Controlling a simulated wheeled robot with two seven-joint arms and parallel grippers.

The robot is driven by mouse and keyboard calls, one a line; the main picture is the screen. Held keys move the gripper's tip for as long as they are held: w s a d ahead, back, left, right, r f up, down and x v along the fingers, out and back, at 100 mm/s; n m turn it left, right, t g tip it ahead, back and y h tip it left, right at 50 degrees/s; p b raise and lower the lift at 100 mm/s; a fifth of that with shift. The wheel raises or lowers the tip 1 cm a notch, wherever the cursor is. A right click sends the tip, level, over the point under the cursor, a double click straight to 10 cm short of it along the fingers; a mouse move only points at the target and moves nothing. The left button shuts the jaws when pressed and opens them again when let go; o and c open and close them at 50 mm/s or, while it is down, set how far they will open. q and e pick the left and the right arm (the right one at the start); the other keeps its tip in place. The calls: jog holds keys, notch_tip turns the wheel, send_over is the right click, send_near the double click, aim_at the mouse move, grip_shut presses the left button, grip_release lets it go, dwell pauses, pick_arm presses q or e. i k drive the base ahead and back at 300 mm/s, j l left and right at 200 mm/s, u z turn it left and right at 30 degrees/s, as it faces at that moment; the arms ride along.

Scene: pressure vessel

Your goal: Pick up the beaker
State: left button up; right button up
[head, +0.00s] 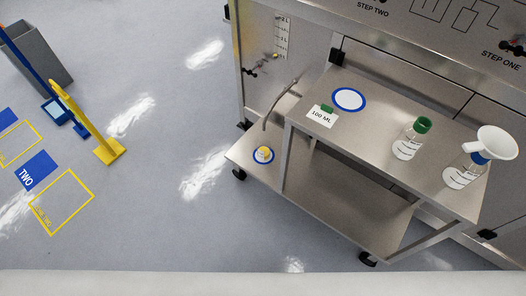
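A small vessel with something pale yellow in it, likely the beaker (264,152), stands at the left end of the cart's lower shelf. It sits on a blue-rimmed spot (258,160). It is small in the head view, so its exact shape is hard to tell. A thin bent tube or rod (279,104) rises above it from beside the cart's upper shelf. Neither of my grippers is in the head view.
The steel cart (330,205) has an upper shelf holding a green-capped bottle (406,147), a blue-collared bottle (460,176) with a white funnel (497,142), a "100 ML" card (322,116) and an empty blue-ringed spot (349,99). Floor between is clear.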

aim_at(264, 146)
jog(key=i+j+z, duration=0.1)
jog(key=j, duration=0.25)
jog(key=i+j+z, duration=0.1)
jog(key=i+j, duration=0.2)
jog(key=i+j+z, duration=0.1)
jog(key=j, duration=0.4)
jog(key=i+j+z, duration=0.1)
jog(key=i+j, duration=0.2)
jog(key=j, duration=0.1)
